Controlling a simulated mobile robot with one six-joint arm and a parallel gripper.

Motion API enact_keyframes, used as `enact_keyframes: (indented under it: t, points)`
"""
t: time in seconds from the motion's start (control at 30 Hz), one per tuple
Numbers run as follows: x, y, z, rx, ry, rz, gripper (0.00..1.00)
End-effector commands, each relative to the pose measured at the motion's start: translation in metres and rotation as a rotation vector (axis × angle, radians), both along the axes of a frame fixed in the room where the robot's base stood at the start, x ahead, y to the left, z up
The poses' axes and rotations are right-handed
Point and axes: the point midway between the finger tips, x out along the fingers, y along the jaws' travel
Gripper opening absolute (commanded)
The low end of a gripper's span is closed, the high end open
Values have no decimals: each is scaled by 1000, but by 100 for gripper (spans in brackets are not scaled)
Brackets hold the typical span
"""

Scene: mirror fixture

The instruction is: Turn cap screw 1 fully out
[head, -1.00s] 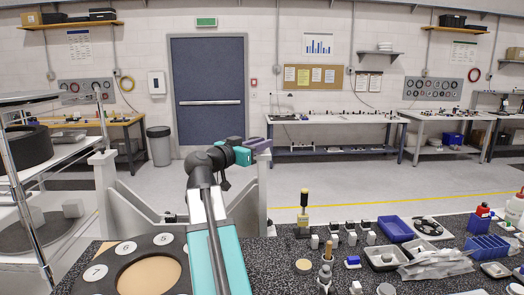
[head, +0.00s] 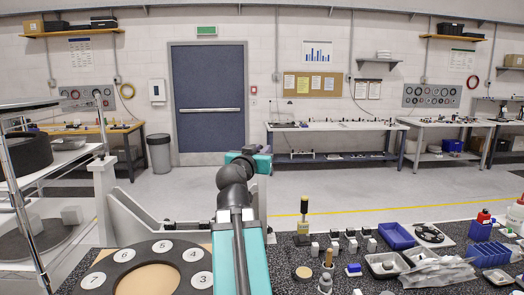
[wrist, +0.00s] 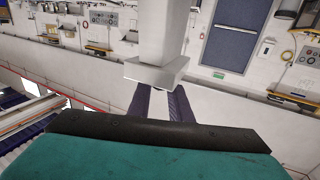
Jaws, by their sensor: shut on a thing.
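My gripper (head: 248,155) is at the end of my raised teal arm, in the middle of the head view; its fingers are hidden there behind the arm. In the wrist view its dark purple fingers (wrist: 163,102) are close together, their tips hidden behind a pale grey post with a square flange (wrist: 157,70). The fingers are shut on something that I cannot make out. Cap screw 1 cannot be picked out in either view. A black ring with numbered white discs (head: 124,256) lies at the lower left; 7, 5, 4 and 3 are readable.
On the dark speckled bench stand a yellow-and-black-handled tool (head: 304,208), several small blocks, a blue tray (head: 397,236) and a grey tray (head: 387,265). A pale upright (head: 105,190) stands behind the ring. The floor beyond is open up to the blue door (head: 208,100).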

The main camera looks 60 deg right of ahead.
Motion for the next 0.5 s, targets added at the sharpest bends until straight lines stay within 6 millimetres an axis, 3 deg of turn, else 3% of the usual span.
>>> enact_keyframes:
  t: [0.5]
  points:
    - [0, 1, 1, -3, -3, 144, 0]
